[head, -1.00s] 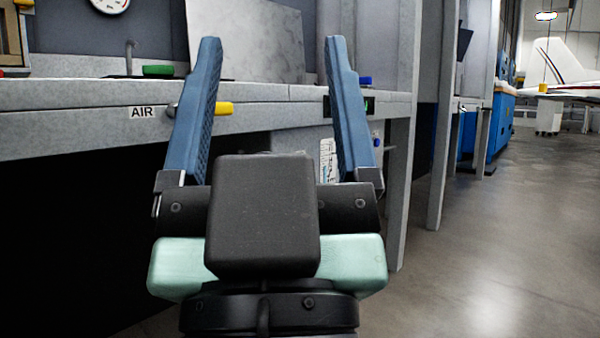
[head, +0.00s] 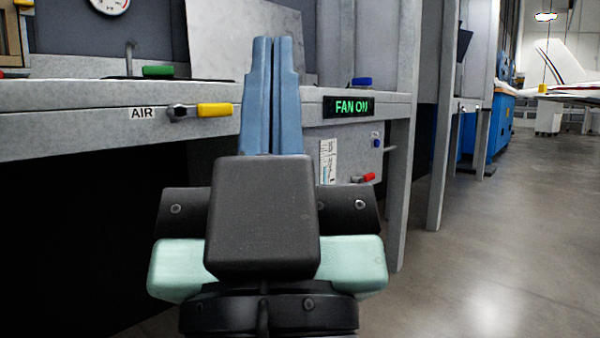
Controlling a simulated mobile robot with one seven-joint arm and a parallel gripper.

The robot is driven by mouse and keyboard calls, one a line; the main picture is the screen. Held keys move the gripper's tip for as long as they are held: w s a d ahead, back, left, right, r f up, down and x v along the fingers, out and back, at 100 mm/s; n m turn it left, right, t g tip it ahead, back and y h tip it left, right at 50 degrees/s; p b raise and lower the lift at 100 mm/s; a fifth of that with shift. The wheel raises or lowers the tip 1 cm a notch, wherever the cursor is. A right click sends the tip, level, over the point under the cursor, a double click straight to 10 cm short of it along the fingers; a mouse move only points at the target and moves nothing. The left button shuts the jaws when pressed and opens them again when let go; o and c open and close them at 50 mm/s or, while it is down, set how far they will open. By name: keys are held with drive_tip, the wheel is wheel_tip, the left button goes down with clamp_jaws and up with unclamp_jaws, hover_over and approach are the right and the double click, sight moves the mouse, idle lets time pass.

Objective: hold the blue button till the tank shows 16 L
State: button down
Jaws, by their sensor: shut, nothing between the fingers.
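My gripper (head: 272,42) is in the middle of the head view, its two blue fingers shut together with nothing between them. A small round blue button (head: 377,143) is on the grey panel under the bench, right of the fingers and apart from them. A white scale strip (head: 327,161) with a bluish part low on it is on the same panel, just right of the fingers; its marks are too small to read. Another blue piece (head: 362,81) lies on the bench top, right of the fingertips.
A green "FAN ON" sign (head: 349,107) is on the bench edge. A yellow-handled air valve (head: 214,110) sticks out left of my fingers. A red handle (head: 368,177) is low on the panel. A green piece (head: 158,70) lies on the bench. Open floor (head: 500,220) is at right.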

idle(0.8)
wheel_tip(320, 180, up, 32)
drive_tip(key=p, duration=3.2)
